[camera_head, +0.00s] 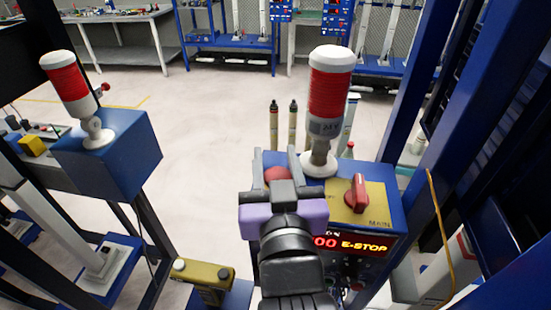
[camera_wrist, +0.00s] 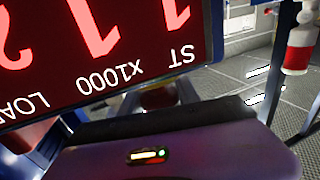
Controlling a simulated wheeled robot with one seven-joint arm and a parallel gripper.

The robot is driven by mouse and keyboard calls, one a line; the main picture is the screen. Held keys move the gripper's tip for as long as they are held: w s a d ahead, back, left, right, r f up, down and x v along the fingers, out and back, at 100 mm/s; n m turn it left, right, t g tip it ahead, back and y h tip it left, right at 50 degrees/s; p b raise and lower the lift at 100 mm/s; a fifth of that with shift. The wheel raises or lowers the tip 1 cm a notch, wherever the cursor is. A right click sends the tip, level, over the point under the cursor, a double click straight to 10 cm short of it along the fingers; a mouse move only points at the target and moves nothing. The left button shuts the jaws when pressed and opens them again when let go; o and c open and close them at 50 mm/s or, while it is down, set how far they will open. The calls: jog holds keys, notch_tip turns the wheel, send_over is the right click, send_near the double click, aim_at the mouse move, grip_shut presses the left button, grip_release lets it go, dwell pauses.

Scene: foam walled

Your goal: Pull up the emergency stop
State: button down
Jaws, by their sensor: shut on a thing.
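The emergency stop button (camera_head: 277,173) is a red round cap on top of the blue control box (camera_head: 393,190), in the middle of the head view. My gripper (camera_head: 275,156) is over the box with a grey finger on each side of the cap, shut on it. My purple gripper body hides the lower part of the button. In the wrist view a dark red round part, seemingly the button (camera_wrist: 158,98), shows between the fingers, partly hidden by my gripper's body. The box's lit display (camera_head: 362,246) reads "E-STOP" at its right.
A red-and-white signal tower (camera_head: 330,95) stands on the box just right of my gripper. A red rotary knob (camera_head: 357,194) sits on the yellow plate. Blue posts (camera_head: 425,90) rise at the right. A second signal tower (camera_head: 68,85) stands at the left. Open floor lies beyond.

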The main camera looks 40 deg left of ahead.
jog(key=shift+r, duration=0.45)
jog(key=c, duration=0.9)
grip_release()
jog(key=shift+f, duration=0.1)
jog(key=shift+s+d, duration=0.2)
jog(key=b+v, duration=0.1)
jog(key=v, duration=0.6)
jog(key=shift+b, duration=0.3)
jog(key=shift+s+d, duration=0.1)
